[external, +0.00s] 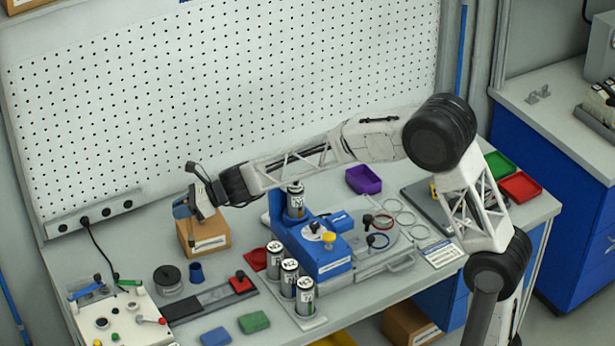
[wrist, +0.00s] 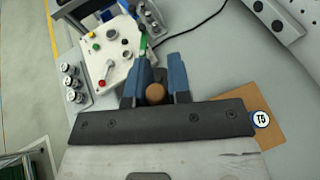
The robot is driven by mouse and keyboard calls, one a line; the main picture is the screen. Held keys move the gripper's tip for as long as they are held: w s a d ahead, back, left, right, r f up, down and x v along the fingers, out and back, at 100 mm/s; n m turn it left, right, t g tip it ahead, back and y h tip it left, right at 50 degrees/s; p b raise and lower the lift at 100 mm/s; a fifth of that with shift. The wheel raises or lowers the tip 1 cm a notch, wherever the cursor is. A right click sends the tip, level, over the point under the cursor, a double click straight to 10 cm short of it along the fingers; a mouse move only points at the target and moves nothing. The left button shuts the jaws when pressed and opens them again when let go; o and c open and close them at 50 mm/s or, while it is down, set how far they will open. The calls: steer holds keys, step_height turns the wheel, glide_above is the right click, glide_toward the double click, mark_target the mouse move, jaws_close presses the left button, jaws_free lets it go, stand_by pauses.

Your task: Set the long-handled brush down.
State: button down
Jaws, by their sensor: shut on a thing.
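My gripper (external: 186,208) is at the left end of my arm in the external view, right by a brown cardboard box (external: 206,236). In the wrist view its two blue fingers (wrist: 160,80) are closed around a round brown end (wrist: 155,93), which looks like the end of the long-handled brush's handle. The rest of the brush is hidden behind the gripper, and I cannot make the brush out in the external view. I cannot tell whether it touches anything below.
A control box (external: 115,318) with knobs and levers stands front left. A dark round tin (external: 168,277) and a blue cup (external: 196,272) stand nearby. A blue fixture (external: 318,250) and several labelled cylinders (external: 289,277) are to the right. A pegboard (external: 230,90) rises behind.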

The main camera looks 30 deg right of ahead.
steer(key=w+d+r+m+t, duration=0.1)
steer(key=w+d, duration=0.3)
steer(key=d, duration=0.5)
steer(key=w+d+r+m+t+h, duration=0.1)
steer(key=w+d, duration=0.2)
steer(key=d, duration=0.7)
steer(key=w+d+r+t, duration=0.1)
steer(key=w+d, duration=0.3)
steer(key=d, duration=0.5)
steer(key=d+m+t+h, duration=0.1)
steer(key=d+m+h, duration=0.1)
steer(key=d, duration=2.3)
steer(key=f, duration=0.5)
steer(key=shift+w+d+f, duration=0.15)
steer(key=shift+d+f, duration=0.05)
steer(key=shift+f, duration=0.1)
step_height(320, 180, down, 6)
steer(key=shift+f, duration=0.2)
